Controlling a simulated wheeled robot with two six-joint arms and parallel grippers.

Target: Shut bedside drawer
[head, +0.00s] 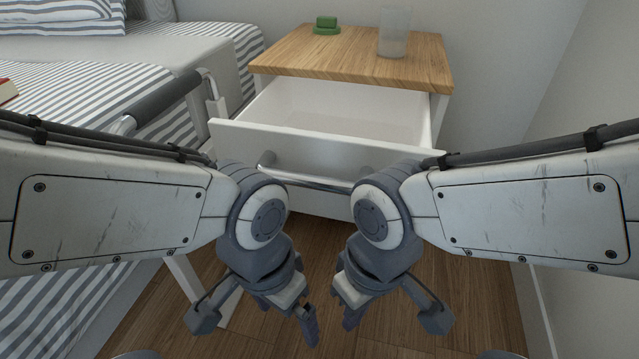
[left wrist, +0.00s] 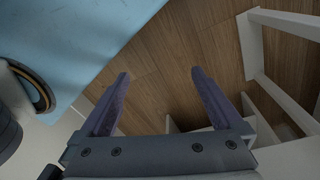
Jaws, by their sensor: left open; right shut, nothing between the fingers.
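The bedside drawer (head: 330,110) is pulled out of the nightstand with the wooden top (head: 350,55). It is white, and its inside looks empty. Its metal bar handle (head: 315,184) runs across the front, partly hidden behind my arms. My left gripper (head: 308,325) hangs low in front of the drawer, open and empty, apart from the handle. The left wrist view shows its two fingers (left wrist: 158,85) spread above the wooden floor. My right gripper (head: 350,312) hangs beside it, shut and empty, also below and in front of the handle.
A glass (head: 394,32) and a green object (head: 326,25) stand on the nightstand top. A bed with striped bedding (head: 80,80) and a grey rail (head: 165,95) is at the left. A wall (head: 560,110) closes the right side. Wooden floor (head: 480,300) shows below.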

